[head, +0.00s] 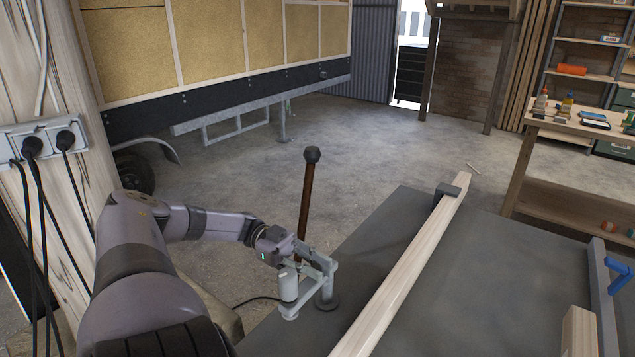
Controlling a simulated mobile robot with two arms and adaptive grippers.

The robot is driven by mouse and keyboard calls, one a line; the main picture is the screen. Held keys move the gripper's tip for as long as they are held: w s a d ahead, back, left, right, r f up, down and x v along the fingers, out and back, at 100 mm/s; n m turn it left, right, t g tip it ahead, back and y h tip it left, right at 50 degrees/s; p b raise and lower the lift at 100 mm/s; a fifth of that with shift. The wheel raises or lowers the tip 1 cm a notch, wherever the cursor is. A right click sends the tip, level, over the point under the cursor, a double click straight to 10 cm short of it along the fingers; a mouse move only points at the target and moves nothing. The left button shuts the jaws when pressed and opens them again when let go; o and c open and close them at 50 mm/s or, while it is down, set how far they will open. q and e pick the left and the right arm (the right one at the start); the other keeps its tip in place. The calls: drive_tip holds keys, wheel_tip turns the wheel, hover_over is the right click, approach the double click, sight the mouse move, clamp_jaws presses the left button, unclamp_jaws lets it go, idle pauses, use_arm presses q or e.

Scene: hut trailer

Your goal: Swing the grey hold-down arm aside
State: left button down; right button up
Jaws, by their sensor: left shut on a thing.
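The grey hold-down arm (289,285) is at the left front corner of the dark bench, low in the middle of the head view. A pale upright cylinder hangs at its near end, and a short grey post (327,292) on a round dark foot stands just right of it. My left gripper (309,256) is shut on the hold-down arm, beside the top of the post. The fingers and the grey parts overlap, so the exact contact is hard to see. A brown rod with a dark knob (306,195) rises behind the gripper. My right gripper is not in view.
A long pale timber (415,263) lies across the dark bench (478,275), with a dark block (447,190) at its far end. A blue-handled clamp (618,270) is at the right. Open concrete floor lies behind. Plugs and cables (34,147) hang at left.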

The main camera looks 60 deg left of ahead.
use_arm(q)
drive_tip(key=c, duration=1.5)
unclamp_jaws()
drive_tip(key=shift+a, duration=0.15)
drive_tip(key=shift+v, duration=3.65)
